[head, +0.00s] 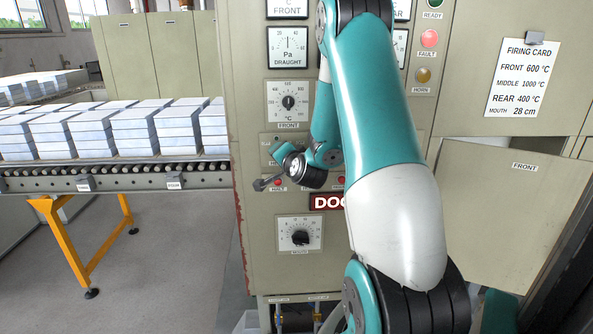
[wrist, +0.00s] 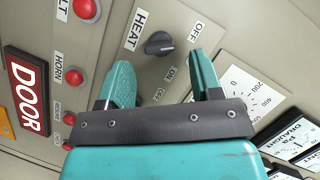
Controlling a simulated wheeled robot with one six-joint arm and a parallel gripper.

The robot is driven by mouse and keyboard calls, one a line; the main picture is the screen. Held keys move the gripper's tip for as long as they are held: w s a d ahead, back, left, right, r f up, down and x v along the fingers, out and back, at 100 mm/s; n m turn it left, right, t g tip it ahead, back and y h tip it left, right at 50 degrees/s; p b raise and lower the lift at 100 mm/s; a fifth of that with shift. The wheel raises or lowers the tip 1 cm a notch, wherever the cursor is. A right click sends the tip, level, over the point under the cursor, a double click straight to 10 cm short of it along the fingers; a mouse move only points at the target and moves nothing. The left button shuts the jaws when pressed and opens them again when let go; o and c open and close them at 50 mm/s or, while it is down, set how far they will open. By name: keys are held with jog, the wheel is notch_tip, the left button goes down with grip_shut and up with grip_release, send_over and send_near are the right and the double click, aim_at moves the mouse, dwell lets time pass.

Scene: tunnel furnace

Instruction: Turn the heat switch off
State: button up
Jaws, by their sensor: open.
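No contact with the knob shows. In the head view my gripper (head: 270,167) is in front of the cabinet, and I cannot make out the knob there.
A red DOOR sign (wrist: 28,98) and several red lamps are on the panel nearby. A FRONT dial (head: 288,101) is above my gripper and a lower dial (head: 300,237) below it. A roller conveyor (head: 120,181) with pale stacked blocks is at the left.

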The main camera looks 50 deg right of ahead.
jog(key=b+v, duration=1.4)
jog(key=shift+s+b, duration=0.25)
jog(key=shift+b, duration=0.05)
jog(key=shift+a, duration=0.1)
